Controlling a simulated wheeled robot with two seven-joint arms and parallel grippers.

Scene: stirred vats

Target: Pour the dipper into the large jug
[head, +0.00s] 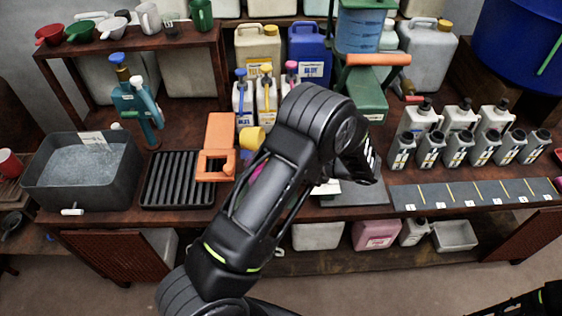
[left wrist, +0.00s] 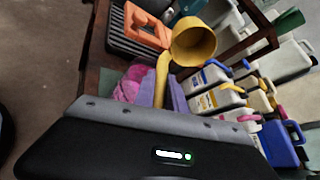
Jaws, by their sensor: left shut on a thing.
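The yellow dipper (left wrist: 193,48) is in front of my left gripper (left wrist: 161,102) in the left wrist view, its handle running down to the gripper. My left gripper is shut on that handle; its fingertips are largely hidden. In the head view the dipper's cup (head: 251,139) shows just left of my forearm, which hides the gripper. I cannot see what is in the cup. Several large jugs stand at the back: a beige one (head: 258,57), a blue one (head: 316,46) and a grey one (head: 427,58). I cannot tell which is the task's large jug. My right gripper is out of view.
A grey tub (head: 40,190) of pale liquid stands at the left, beside a black rack (head: 176,180) and an orange stand (head: 216,148). Small bottles (head: 241,98) are behind the dipper. A pink thing (left wrist: 130,84) and a purple one (left wrist: 160,92) lie near the handle.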

